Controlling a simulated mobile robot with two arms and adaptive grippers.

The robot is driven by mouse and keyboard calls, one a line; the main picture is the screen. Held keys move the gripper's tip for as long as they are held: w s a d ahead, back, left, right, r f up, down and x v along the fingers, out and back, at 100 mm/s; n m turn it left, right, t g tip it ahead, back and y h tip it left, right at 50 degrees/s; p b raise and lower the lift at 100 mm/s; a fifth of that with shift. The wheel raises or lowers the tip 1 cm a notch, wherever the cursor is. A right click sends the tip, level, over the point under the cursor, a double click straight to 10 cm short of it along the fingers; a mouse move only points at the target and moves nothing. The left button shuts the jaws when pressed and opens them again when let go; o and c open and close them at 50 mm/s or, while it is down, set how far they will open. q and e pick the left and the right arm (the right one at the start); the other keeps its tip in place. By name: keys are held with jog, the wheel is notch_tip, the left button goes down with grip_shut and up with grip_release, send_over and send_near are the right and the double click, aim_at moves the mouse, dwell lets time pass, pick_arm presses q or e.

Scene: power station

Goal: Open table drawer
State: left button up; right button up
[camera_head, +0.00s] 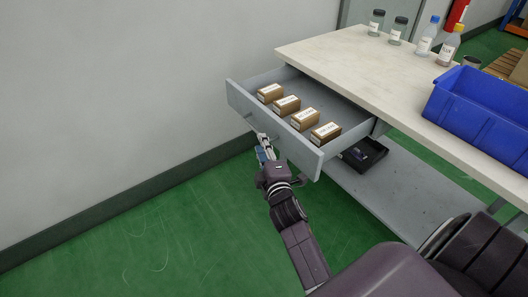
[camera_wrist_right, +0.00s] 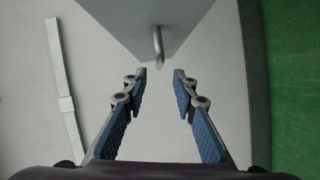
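The table drawer (camera_head: 306,157) is grey and stands pulled out from under the light tabletop (camera_head: 365,65). Several small brown boxes with white labels (camera_head: 286,104) lie in it in a row. My right gripper (camera_head: 265,146) is in front of the drawer's front panel. In the right wrist view, my right gripper (camera_wrist_right: 160,82) has its two blue-padded fingers apart with nothing between them. A thin metal handle (camera_wrist_right: 158,46) on the drawer front lies just beyond the fingertips, roughly centred between them and apart from both. My left gripper is not in view.
On the tabletop stand a blue bin (camera_head: 478,108) and several bottles and jars (camera_head: 427,38). A black tray (camera_head: 363,154) sits on the lower shelf (camera_head: 395,195). A bare wall (camera_head: 120,90) is on the left. The green floor (camera_head: 130,235) is clear at left.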

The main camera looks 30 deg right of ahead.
jog(key=shift+v, duration=1.6)
